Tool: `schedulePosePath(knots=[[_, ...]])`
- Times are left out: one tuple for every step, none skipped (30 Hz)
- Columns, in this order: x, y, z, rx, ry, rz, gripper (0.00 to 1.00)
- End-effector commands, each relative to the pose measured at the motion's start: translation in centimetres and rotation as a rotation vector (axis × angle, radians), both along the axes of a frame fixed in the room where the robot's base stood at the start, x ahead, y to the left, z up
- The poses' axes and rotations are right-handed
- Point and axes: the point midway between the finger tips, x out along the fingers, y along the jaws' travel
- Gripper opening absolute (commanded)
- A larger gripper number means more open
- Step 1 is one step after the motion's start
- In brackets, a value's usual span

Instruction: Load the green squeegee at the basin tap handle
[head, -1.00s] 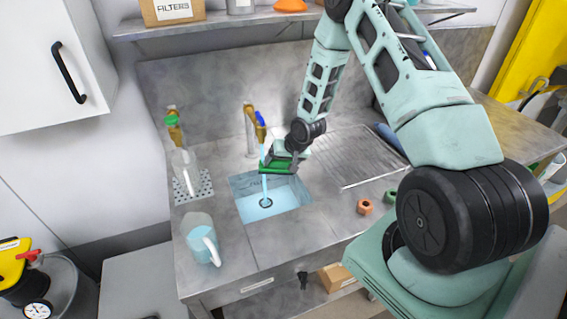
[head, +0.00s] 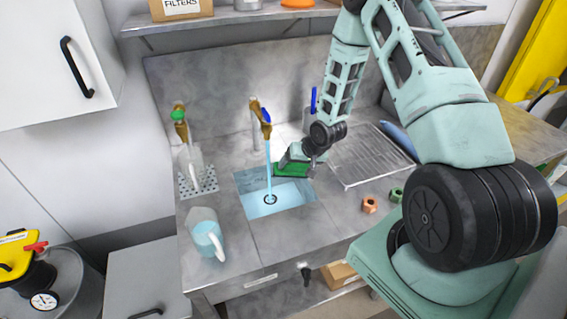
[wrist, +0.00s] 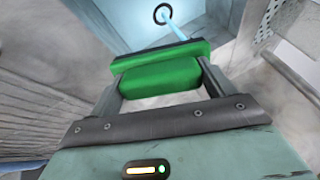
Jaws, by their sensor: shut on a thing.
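My gripper (head: 296,158) is shut on the green squeegee (head: 291,170) and holds it over the back right part of the basin (head: 252,184). In the wrist view the squeegee (wrist: 158,72) lies crosswise between my fingers, with a dark strip along its far edge. The basin tap (head: 256,112) has a blue handle (head: 265,117), up and left of my gripper. A stream of water (head: 269,168) runs from it to the drain. The squeegee is just right of the stream; I cannot tell whether they touch.
A second tap with a green handle (head: 178,113) stands at left above a bottle on a perforated plate. A ribbed drainboard (head: 365,158) is at right, with an orange nut (head: 369,205) and a green nut (head: 396,195) in front.

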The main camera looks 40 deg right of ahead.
Motion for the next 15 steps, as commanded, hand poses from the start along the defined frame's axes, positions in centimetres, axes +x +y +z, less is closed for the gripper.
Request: schedulePosePath(knots=[[-0.4, -0.1, 0.0, 0.000, 0.001, -0.001, 0.52], [-0.6, -0.1, 0.0, 0.000, 0.001, -0.001, 0.52], [-0.9, -0.2, 0.0, 0.000, 0.001, -0.001, 0.52], [-1.2, -0.2, 0.0, 0.000, 0.001, -0.001, 0.52], [-1.4, -0.2, 0.0, 0.000, 0.001, -0.001, 0.52], [-1.7, -0.3, 0.0, 0.000, 0.001, -0.001, 0.52], [-1.9, -0.4, 0.0, 0.000, 0.001, -0.001, 0.52], [-2.2, -0.4, 0.0, 0.000, 0.001, -0.001, 0.52], [-2.5, -0.5, 0.0, -0.001, 0.002, -0.001, 0.52], [-2.7, -0.5, 0.0, 0.000, 0.001, -0.001, 0.52], [-2.9, -0.5, 0.0, 0.000, 0.001, -0.001, 0.52], [-3.1, -0.6, 0.0, 0.000, 0.001, -0.001, 0.52], [-3.2, -0.6, 0.0, 0.000, 0.001, -0.001, 0.52], [-3.3, -0.6, 0.0, 0.000, 0.001, -0.001, 0.52], [-3.4, -0.6, 0.0, 0.000, 0.001, -0.001, 0.52]])
